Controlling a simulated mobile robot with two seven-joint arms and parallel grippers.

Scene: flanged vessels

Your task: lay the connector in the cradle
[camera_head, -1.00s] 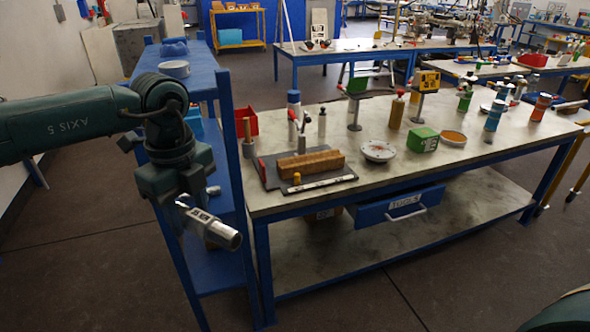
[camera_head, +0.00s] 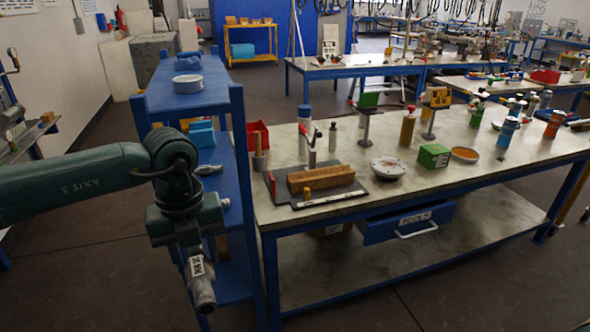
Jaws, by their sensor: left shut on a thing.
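My left gripper (camera_head: 190,246) hangs in front of the blue shelf rack at the left, fingers pointing down. It is shut on the connector (camera_head: 203,293), a grey metal cylinder with a printed label, which points down in the air. The cradle appears to be the brown wooden block (camera_head: 320,180) with a long groove along its top. It sits on a dark board on the workbench, right of and farther away than my left gripper. No part lies in its groove that I can see. My right gripper is not in view.
The blue shelf rack (camera_head: 190,104) stands between my left arm and the workbench (camera_head: 440,205). A red bin (camera_head: 257,134), an upright tool and a toggle clamp stand behind the dark board (camera_head: 357,190). A white dish (camera_head: 388,168) and green box (camera_head: 434,156) are to its right.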

